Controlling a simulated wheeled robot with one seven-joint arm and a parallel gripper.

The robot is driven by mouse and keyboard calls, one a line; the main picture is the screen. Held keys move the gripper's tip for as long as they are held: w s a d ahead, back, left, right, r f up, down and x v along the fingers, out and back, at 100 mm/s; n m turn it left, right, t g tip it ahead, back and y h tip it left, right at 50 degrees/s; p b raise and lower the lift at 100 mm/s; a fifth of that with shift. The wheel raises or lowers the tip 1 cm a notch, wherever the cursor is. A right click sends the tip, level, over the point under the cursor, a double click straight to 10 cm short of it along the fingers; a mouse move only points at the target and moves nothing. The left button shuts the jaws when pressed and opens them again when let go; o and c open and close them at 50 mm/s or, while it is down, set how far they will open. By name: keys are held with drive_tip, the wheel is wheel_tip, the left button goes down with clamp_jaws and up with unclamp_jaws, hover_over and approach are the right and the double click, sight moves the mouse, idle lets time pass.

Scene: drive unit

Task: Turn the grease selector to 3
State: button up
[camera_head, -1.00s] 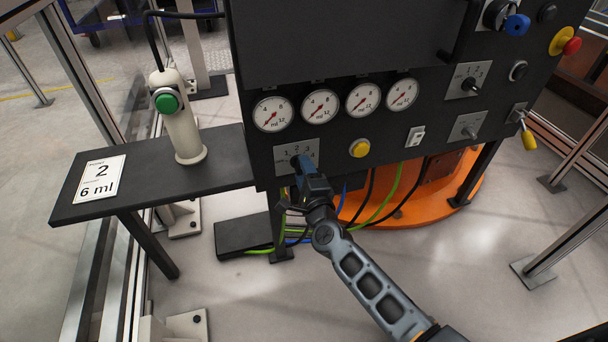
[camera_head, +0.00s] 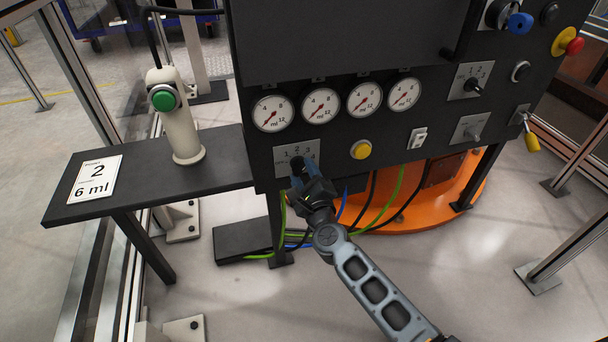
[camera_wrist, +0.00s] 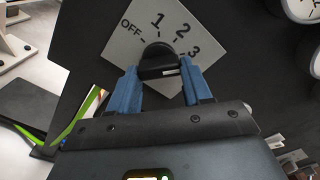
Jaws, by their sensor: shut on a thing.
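The grease selector is a black knob (camera_wrist: 158,58) on a light grey plate marked OFF, 1, 2 and 3; the plate (camera_head: 283,154) is at the lower left of the dark panel in the head view. My gripper (camera_wrist: 161,88) has its blue fingers on either side of the knob and is shut on it. In the head view my gripper (camera_head: 298,170) covers most of the knob. A short white mark shows on the knob's right side in the wrist view, below the 3. I cannot tell exactly which number the knob points to.
Several round gauges (camera_head: 321,106) sit above the selector plate, and a yellow button (camera_head: 361,150) is to its right. A shelf (camera_head: 210,177) with a green-buttoned dispenser (camera_head: 183,135) and a card (camera_head: 96,179) reading 2, 6 ml is at left. Cables hang below the panel.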

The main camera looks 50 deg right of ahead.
drive_tip(key=shift+f, duration=0.1)
drive_tip(key=o, duration=1.1)
drive_tip(key=shift+c, duration=0.2)
drive_tip(key=v, duration=0.7)
drive_tip(key=shift+s+a+p, duration=0.25)
drive_tip(key=shift+s+p, duration=0.1)
drive_tip(key=shift+p, duration=0.05)
